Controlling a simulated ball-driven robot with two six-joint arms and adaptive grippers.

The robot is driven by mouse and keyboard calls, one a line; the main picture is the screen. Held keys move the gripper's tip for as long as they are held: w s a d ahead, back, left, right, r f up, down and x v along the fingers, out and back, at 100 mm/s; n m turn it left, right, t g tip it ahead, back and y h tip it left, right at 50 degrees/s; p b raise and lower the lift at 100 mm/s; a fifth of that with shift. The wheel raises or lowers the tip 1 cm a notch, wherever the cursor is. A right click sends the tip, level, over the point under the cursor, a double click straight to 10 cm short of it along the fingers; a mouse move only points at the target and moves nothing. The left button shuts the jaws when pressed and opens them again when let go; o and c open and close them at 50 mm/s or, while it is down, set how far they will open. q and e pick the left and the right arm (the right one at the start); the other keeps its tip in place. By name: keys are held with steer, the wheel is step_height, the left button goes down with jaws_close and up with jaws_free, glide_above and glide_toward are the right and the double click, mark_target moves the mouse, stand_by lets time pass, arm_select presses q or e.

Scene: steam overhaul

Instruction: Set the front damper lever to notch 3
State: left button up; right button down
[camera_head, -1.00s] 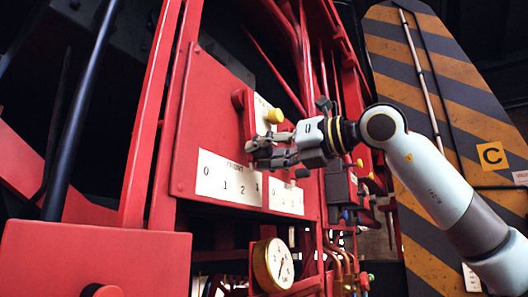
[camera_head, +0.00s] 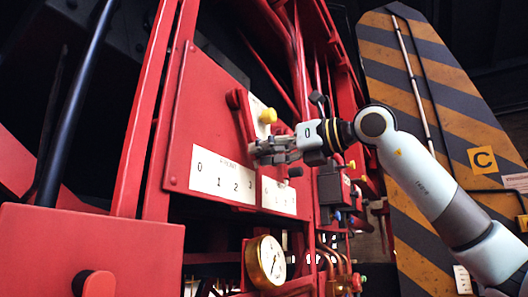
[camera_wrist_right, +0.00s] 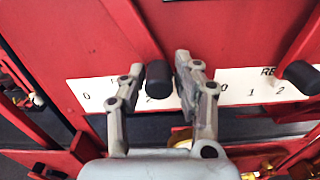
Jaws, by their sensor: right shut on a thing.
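The front damper lever (camera_head: 246,119) is a red bar on the red panel. Its black knob (camera_wrist_right: 158,79) shows in the wrist view. The front scale plate (camera_head: 208,182) is white with notches 0 to 3. My right gripper (camera_head: 257,153) is shut on the lever's lower end, just above the 3 in the head view. In the wrist view my right gripper (camera_wrist_right: 156,76) has its grey fingers on either side of the knob, and they hide part of the scale. The exact notch cannot be read. My left gripper is out of view.
A second plate (camera_head: 279,197) sits right of the front one, with another black knob (camera_wrist_right: 302,74) close by. A yellow knob (camera_head: 268,116) sticks out above the gripper. A pressure gauge (camera_head: 266,262) is below. A striped board (camera_head: 440,130) stands behind my arm.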

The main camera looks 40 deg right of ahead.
steer(key=c, duration=1.3)
jaws_free()
steer(key=shift+d+r, duration=0.1)
steer(key=shift+r, duration=0.15)
steer(key=shift+o, duration=1.1)
steer(key=shift+f, duration=0.1)
